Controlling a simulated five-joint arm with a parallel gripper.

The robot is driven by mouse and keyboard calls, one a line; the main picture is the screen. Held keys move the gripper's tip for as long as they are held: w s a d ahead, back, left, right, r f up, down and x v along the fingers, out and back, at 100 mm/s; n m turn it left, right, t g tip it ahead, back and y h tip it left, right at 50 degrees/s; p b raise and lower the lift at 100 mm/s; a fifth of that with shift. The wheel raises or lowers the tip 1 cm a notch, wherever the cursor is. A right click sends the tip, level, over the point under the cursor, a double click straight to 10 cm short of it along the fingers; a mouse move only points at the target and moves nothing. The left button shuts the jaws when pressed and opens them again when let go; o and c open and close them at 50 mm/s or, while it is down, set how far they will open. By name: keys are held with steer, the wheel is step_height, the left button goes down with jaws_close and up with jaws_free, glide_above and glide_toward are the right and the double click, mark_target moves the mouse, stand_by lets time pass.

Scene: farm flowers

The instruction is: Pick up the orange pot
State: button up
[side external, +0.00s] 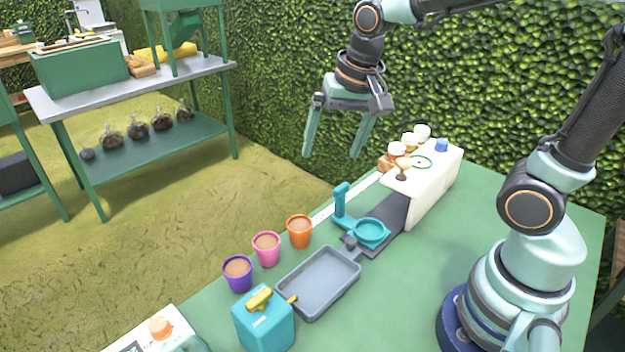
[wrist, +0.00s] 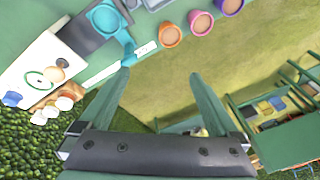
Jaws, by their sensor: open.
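The orange pot (side external: 299,231) stands upright on the green table, filled with brown soil, at the end of a row with a pink pot (side external: 266,249) and a purple pot (side external: 238,273). In the wrist view the orange pot (wrist: 170,35) is at the top middle, beyond my fingertips. My gripper (side external: 336,152) is open and empty, fingers pointing down, high above and behind the pots in the side view. It touches nothing. In the wrist view my gripper (wrist: 160,75) has its two green fingers spread wide apart.
A grey tray (side external: 318,282) lies in front of the pots, with a teal box (side external: 264,321) beside it. A teal ring holder (side external: 370,233) stands right of the orange pot. A white stand (side external: 436,186) with small pale-topped items is at the back right. A hedge rises behind.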

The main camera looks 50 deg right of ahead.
steer(key=w+a+f+m+g, duration=0.35)
steer(key=w+f+m, duration=0.25)
steer(key=f+m, duration=0.3)
glide_above(300, 228)
steer(key=f, duration=0.7)
steer(key=shift+w+a, duration=0.15)
steer(key=shift+w, duration=0.15)
steer(key=f, duration=0.4)
steer(key=shift+s, duration=0.3)
steer(key=shift+f, duration=0.7)
steer(key=shift+c, duration=0.4)
steer(key=c, duration=1.3)
steer(key=shift+r, duration=0.1)
steer(key=shift+c, duration=0.2)
